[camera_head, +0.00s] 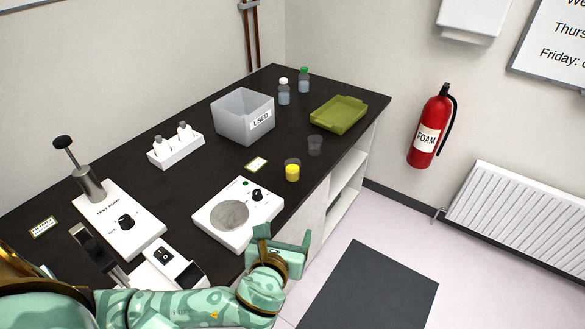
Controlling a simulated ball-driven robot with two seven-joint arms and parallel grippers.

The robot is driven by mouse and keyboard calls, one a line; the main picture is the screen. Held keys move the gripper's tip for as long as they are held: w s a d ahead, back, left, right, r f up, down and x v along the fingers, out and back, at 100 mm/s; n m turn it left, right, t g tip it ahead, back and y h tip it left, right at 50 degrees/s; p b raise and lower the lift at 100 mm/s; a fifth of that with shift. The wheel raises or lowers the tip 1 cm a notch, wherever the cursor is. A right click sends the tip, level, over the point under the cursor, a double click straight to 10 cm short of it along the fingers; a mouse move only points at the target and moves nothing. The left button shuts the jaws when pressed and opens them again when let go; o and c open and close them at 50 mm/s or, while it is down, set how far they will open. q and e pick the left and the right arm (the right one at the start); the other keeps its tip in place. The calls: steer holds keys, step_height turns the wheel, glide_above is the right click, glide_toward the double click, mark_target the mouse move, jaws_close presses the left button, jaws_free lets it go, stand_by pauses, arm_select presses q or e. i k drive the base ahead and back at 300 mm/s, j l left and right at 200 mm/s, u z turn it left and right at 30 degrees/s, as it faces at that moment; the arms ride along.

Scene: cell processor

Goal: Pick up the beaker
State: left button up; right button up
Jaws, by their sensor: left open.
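A small clear beaker (292,170) with yellow contents stands upright on the dark bench top, near its front edge. A second small grey, see-through cup (315,145) stands just behind it and to the right. It looks empty. My left gripper (283,240) is open and empty beside the bench's front edge, in front of the white stirrer-like device. It is well short of the yellow beaker and apart from it. My right gripper is not in view.
A white device with a round plate (229,214) stands left of the beaker. A bin marked USED (230,119), a green tray (338,114), two bottles and a white bottle rack (176,151) stand behind. A lever device (120,222) is at left.

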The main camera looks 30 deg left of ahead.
mark_target(292, 166)
steer(key=i+j, duration=0.65)
steer(key=i, duration=0.15)
